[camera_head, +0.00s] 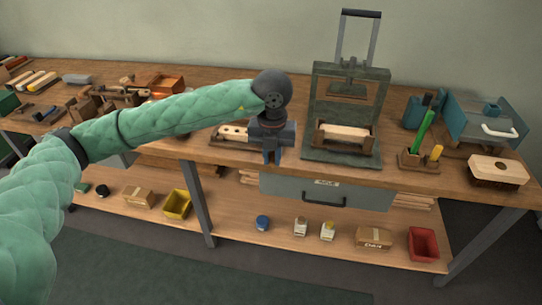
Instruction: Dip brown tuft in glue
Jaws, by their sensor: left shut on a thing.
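My left gripper (272,157) points down in front of the workbench's front edge, left of the dark green press. No glue pot can be told for sure; my forearm and gripper cover part of the bench top. A light wooden block with holes (232,133) lies on the bench just left of the gripper, partly hidden by it. My right gripper is not in view.
The dark green press (345,154) holds a pale wooden block (343,135). A grey drawer (326,190) hangs below the bench top (225,153). Bottles and bins fill the lower shelf.

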